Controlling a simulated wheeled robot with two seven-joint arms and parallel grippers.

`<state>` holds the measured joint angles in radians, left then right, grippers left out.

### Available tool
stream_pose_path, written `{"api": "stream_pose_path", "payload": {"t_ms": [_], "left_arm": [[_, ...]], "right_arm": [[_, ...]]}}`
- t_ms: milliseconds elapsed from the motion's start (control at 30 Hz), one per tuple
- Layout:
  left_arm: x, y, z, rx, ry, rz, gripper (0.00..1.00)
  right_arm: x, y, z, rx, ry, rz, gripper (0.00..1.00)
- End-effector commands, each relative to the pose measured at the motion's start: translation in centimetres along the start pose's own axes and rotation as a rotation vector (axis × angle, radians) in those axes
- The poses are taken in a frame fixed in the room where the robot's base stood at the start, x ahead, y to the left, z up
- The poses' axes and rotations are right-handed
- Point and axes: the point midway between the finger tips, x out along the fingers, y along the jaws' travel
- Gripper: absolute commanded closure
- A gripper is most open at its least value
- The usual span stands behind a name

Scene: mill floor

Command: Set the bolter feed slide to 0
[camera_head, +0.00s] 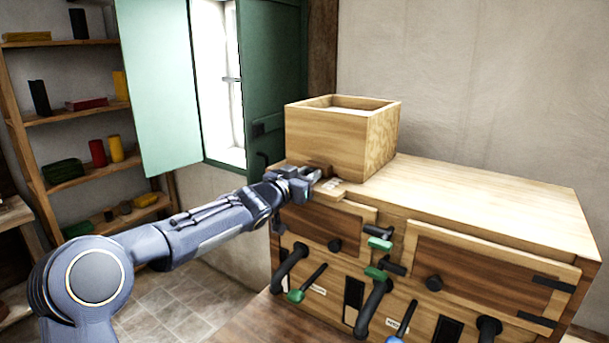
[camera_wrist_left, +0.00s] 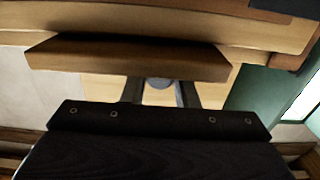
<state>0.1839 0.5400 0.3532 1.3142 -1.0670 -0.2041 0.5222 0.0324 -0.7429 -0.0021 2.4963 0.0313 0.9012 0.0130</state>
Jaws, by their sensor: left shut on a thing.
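The bolter is a wooden cabinet (camera_head: 480,190) with a square open-topped wooden hopper (camera_head: 335,140) on its left end. The feed slide (camera_head: 341,188) is a pale wooden piece at the foot of the hopper, with small markings too fine to read. My left gripper (camera_head: 310,178) is at the slide's left end, shut on it; the fingers hide the gripped part. In the left wrist view, the fingers (camera_wrist_left: 160,92) are on either side of a small grey rounded part, below a wooden slab (camera_wrist_left: 130,58). My right gripper is out of view.
The cabinet front carries dark pipes (camera_head: 372,305), green-tipped levers (camera_head: 379,243) and a hinged door (camera_head: 475,275), below and right of my left gripper. A green shutter (camera_head: 160,85) stands open by the window behind. Shelves (camera_head: 75,125) stand at the left.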

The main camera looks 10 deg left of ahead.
Motion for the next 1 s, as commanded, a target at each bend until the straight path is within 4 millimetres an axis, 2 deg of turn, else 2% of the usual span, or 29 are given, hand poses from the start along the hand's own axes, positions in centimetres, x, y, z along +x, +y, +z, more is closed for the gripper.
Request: {"api": "stream_pose_path", "payload": {"t_ms": [33,67,200,467,567,900,1000], "left_arm": [[0.0,0.0,-0.2,0.000,0.004,0.000,1.00],[0.0,0.0,-0.2,0.000,0.005,0.000,0.71],[0.0,0.0,-0.1,0.000,0.004,0.001,0.52],[-0.1,0.0,-0.1,0.000,0.003,0.000,0.52],[-0.7,-0.1,-0.1,0.001,0.004,-0.001,0.52],[-6.1,-0.1,-0.1,0.001,0.004,-0.001,0.52],[-7.2,-0.1,-0.1,0.002,0.004,-0.001,0.52]], "right_arm": [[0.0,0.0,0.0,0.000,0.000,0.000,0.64],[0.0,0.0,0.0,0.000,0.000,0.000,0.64],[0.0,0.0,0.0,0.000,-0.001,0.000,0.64],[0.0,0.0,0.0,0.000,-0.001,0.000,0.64],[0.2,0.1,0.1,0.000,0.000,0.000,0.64],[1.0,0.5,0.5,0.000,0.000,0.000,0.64],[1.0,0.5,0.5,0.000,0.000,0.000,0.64]]}}
